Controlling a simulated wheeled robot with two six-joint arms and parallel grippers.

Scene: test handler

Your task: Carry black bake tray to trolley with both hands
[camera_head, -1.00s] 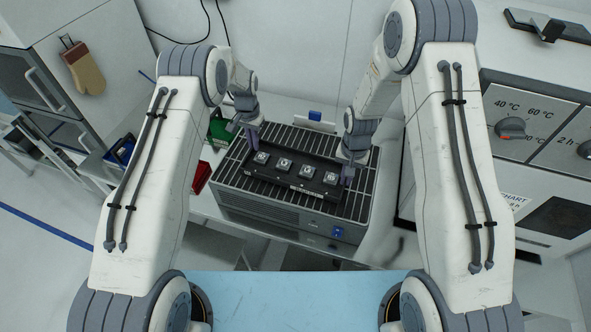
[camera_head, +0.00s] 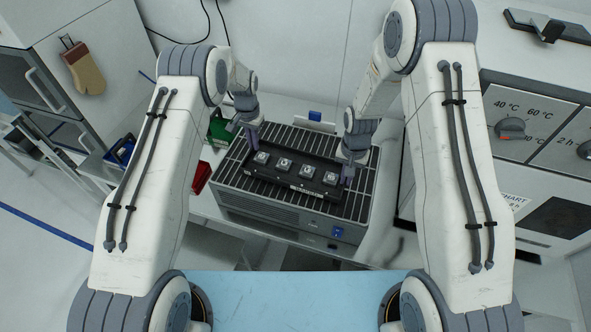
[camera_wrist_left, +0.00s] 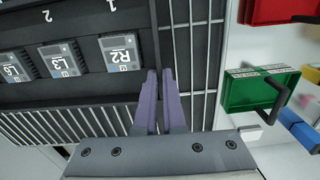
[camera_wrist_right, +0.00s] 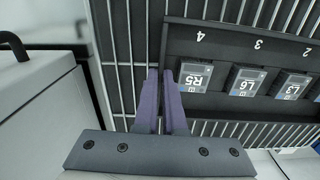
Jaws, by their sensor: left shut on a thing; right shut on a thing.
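The black bake tray (camera_head: 268,178) lies on the slatted top of a grey bench unit in the head view. It holds several square labelled modules in a row, such as R2 (camera_wrist_left: 121,52) in the left wrist view and R5 (camera_wrist_right: 192,77) in the right wrist view. My left gripper (camera_head: 248,140) is shut on the tray's left end wall. My right gripper (camera_head: 347,178) is shut on its right end wall. In the wrist views the purple fingers of the left (camera_wrist_left: 163,85) and right (camera_wrist_right: 164,82) grippers pinch the wall. No trolley can be made out for certain.
The grey slatted unit (camera_head: 262,205) stands on a white bench. Red (camera_head: 201,177) and green (camera_head: 220,128) bins are to its left. An oven with temperature dials (camera_head: 528,130) stands at the right. A light blue surface (camera_head: 290,295) is in front.

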